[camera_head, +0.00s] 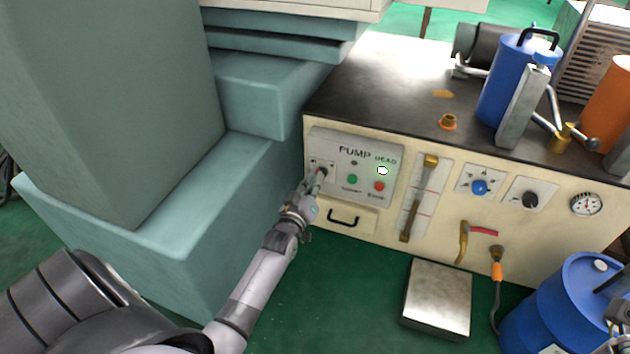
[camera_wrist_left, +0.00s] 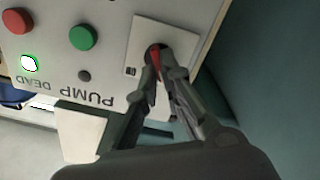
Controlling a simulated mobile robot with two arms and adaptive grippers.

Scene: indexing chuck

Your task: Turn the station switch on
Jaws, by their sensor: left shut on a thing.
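The station switch has a small red lever (camera_wrist_left: 154,62) on a white plate (camera_wrist_left: 140,38) at one end of the pump panel (camera_head: 343,150). My left gripper (camera_head: 321,174) reaches the left end of this panel in the head view. In the left wrist view, the left gripper's fingers (camera_wrist_left: 160,70) are closed around the red lever, which shows between their tips. The lever's base is partly hidden by the fingers. A few grey parts, seemingly of my right arm, are cut off at the head view's lower right edge.
The panel reads PUMP DEAD, with a glowing white lamp (camera_head: 382,171), a green button (camera_head: 352,179) and a red button (camera_head: 379,186). A teal machine base (camera_head: 170,215) stands close on the left. A drawer handle (camera_head: 343,217) is below. A blue drum (camera_head: 565,305) stands right.

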